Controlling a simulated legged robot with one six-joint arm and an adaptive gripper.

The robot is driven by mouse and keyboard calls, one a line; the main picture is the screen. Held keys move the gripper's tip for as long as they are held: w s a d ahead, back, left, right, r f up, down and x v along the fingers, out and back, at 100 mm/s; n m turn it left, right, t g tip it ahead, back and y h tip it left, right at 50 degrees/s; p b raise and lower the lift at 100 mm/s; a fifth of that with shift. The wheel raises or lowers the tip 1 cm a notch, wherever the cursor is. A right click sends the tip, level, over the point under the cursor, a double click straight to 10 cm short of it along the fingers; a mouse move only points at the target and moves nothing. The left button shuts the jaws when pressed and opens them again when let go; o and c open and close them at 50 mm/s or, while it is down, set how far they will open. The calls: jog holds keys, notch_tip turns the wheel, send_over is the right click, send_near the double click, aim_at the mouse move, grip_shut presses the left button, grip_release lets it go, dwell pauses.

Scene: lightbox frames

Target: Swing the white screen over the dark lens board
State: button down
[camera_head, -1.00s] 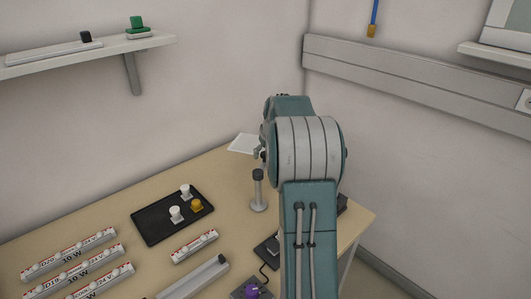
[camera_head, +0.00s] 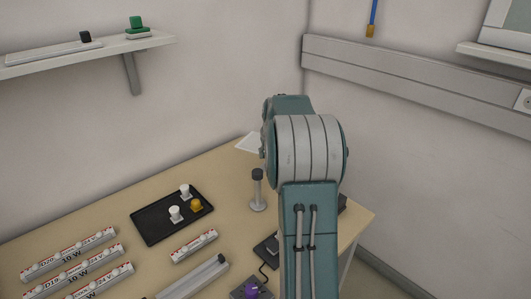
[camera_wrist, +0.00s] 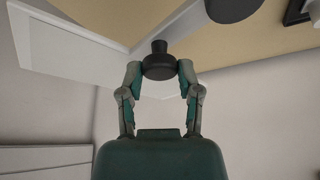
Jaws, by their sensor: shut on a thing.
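The white screen (camera_wrist: 70,45) shows in the wrist view as a pale flat panel running from the upper left towards the middle. In the head view only a white corner (camera_head: 248,142) shows at the back of the bench, left of my arm. My gripper (camera_wrist: 160,68) is shut on a black knob (camera_wrist: 159,47), its two fingers on either side of it. The knob appears to be at the screen's near edge. In the head view my arm hides the gripper. A dark framed piece (camera_wrist: 298,12) at the wrist view's top right may be the lens board; I cannot tell.
A grey post with a dark cap (camera_head: 257,190) stands left of my arm. A black tray (camera_head: 160,225) with white and yellow knobs, several labelled lamp bars (camera_head: 78,268) and a purple-knobbed box (camera_head: 250,291) are on the bench. A wall shelf (camera_head: 90,55) is at upper left.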

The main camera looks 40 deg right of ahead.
jog(key=s+a+m+g, duration=0.3)
jog(key=s+m, duration=0.1)
jog(key=m, duration=0.7)
jog(key=s+a+m+g+h, duration=0.1)
jog(key=s+a+m+g, duration=0.3)
jog(key=m, duration=0.6)
jog(key=shift+s+f+m, duration=0.25)
jog(key=shift+s+m, duration=0.15)
jog(key=shift+c, duration=1.5)
grip_release()
jog(key=shift+w+r, duration=0.1)
jog(key=shift+g, duration=0.3)
